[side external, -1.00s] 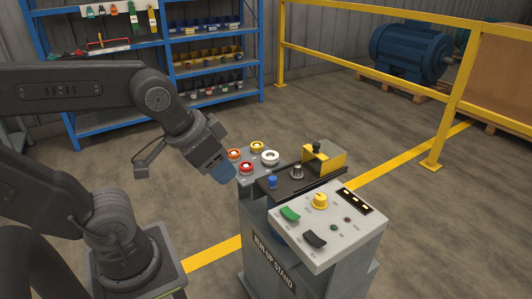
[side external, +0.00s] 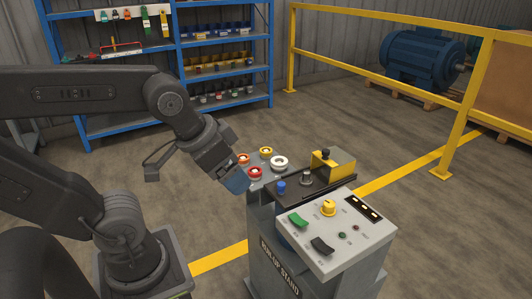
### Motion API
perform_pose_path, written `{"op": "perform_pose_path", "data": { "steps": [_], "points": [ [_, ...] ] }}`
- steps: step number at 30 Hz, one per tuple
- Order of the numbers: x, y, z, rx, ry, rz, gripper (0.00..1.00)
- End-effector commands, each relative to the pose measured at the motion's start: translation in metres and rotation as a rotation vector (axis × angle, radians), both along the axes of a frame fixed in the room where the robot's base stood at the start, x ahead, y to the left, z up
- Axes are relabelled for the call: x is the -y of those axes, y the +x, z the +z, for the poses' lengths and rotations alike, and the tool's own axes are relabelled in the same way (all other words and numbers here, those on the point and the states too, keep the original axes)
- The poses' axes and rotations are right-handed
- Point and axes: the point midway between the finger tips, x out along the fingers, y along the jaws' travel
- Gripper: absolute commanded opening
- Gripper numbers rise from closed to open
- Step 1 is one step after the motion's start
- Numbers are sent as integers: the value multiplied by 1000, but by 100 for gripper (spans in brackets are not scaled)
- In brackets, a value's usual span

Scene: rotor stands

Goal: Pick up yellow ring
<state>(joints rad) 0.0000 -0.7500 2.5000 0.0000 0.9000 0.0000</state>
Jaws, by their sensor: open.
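The yellow ring (side external: 266,151) lies on the grey plate (side external: 258,184) at the back left of the stand. An orange ring (side external: 243,159) is to its left, a red ring (side external: 255,172) is in front of it, and a white ring (side external: 279,163) is to its right. My gripper (side external: 238,184) is open, with its blue-grey fingers pointing down at the left edge of the plate, beside the red ring. It is apart from the yellow ring. The space between the fingers is hard to see from this side.
The run-up stand carries a blue knob (side external: 281,187), a metal post (side external: 306,178), a yellow guard block (side external: 333,164) and a control panel (side external: 338,233) with green and black rockers and a yellow dial. A yellow railing (side external: 400,25) and blue shelves (side external: 178,70) stand behind.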

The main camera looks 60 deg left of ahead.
Motion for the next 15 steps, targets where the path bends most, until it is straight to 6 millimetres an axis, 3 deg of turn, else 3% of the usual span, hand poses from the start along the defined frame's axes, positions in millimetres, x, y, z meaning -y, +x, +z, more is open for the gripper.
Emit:
{"op": "perform_pose_path", "data": {
  "steps": [8, 11, 15],
  "points": [
    [-2, 4, 2, -3, 14, -13, 80],
    [-9, 20, 8, -20, 71, -71, 80],
    [-34, 64, 19, -76, 225, -246, 80]
  ]
}}
